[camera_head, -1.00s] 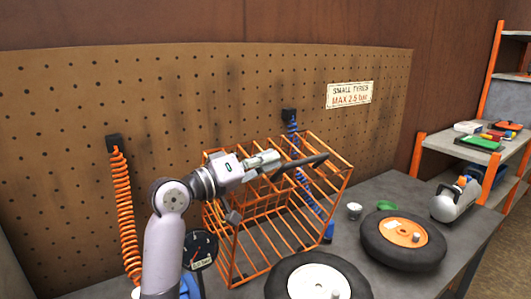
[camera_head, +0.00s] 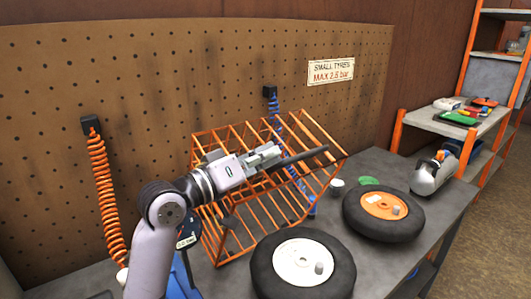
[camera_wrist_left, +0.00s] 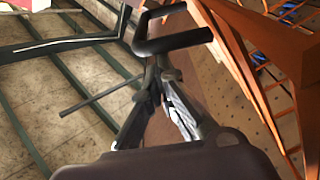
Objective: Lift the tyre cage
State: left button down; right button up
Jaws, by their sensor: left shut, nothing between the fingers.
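The tyre cage (camera_head: 238,238), an orange wire frame, stands on the bench before the pegboard and looks tilted, its top leaning right. It appears empty. A black bar (camera_head: 305,157) runs across its upper part; in the left wrist view a bent black bar (camera_wrist_left: 182,42) shows just beyond my fingertips. My left gripper (camera_head: 274,157) reaches across the cage's upper front beside the bar. It is shut with nothing between the fingers; the fingers also show in the left wrist view (camera_wrist_left: 160,78). Whether they touch the bar I cannot tell. My right gripper is out of view.
A white-hubbed tyre (camera_head: 262,272) and an orange-hubbed tyre (camera_head: 360,222) lie on the bench right of the cage. An orange coiled hose (camera_head: 106,205) hangs left. A gauge is partly hidden by my arm.

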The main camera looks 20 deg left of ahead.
pick_arm(q)
jog(key=r+v, duration=0.1)
jog(key=v, duration=1.1)
jog(key=shift+f, duration=0.4)
